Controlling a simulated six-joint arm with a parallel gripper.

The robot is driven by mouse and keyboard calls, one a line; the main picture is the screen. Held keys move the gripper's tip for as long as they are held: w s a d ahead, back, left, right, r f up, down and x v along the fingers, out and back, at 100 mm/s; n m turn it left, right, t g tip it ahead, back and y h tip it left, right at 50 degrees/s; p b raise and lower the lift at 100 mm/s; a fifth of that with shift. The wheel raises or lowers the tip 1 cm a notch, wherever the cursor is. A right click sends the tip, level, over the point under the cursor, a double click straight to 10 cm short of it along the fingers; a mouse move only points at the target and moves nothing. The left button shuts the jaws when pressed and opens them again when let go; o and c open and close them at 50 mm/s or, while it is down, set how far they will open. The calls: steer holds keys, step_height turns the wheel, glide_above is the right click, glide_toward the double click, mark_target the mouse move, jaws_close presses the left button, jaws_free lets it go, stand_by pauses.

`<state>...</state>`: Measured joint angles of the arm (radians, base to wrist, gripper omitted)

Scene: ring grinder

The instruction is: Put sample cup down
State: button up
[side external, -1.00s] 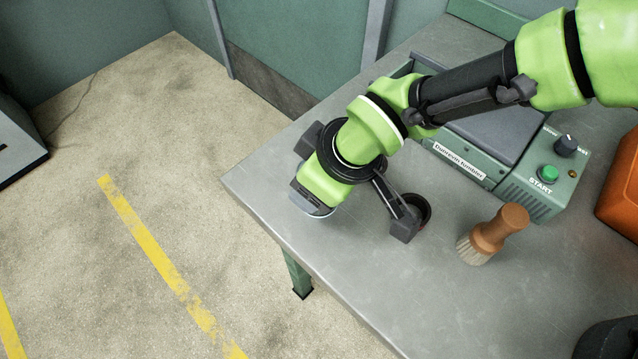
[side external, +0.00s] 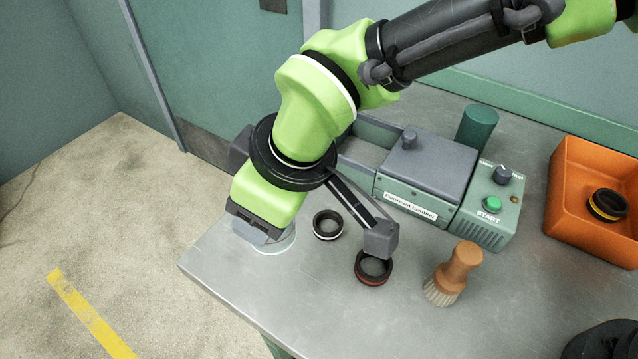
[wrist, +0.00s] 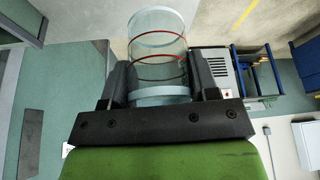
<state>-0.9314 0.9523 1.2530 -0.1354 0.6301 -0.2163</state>
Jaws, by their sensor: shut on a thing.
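My gripper (side external: 262,234) points downward over the left end of the grey metal table (side external: 240,290). In the wrist view, my gripper (wrist: 163,85) is shut on the clear sample cup (wrist: 158,45), with one finger on each side. The cup is see-through with thin red lines around it. In the side view, only the pale lower rim of the sample cup (side external: 287,244) shows beneath my gripper. I cannot tell whether it touches the table.
A black ring with a pale band (side external: 328,225) and one with a red band (side external: 373,268) lie to the right of the cup. A brush (side external: 455,272) stands farther right. Behind are the tumbler machine (side external: 428,170), a green cylinder (side external: 477,128) and an orange bin (side external: 592,228) holding a ring.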

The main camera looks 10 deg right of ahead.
steer(key=shift+r, duration=0.65)
step_height(320, 180, up, 4)
steer(key=w+d+m+t+h, duration=0.1)
steer(key=w+d+m, duration=0.3)
steer(key=w+d, duration=0.55)
steer(key=w+d+m+t+h, duration=0.1)
steer(key=w+d+m, duration=0.35)
steer(key=d, duration=0.85)
steer(key=w+d+m+h, duration=0.25)
steer(key=d+m, duration=0.45)
steer(key=d, duration=2.3)
steer(key=shift+h, duration=0.45)
steer(key=f, duration=0.9)
steer(key=s+f, duration=0.1)
steer(key=f, duration=0.4)
steer(key=shift+a+f, duration=0.1)
steer(key=shift+f, duration=0.2)
steer(key=shift+f, duration=0.1)
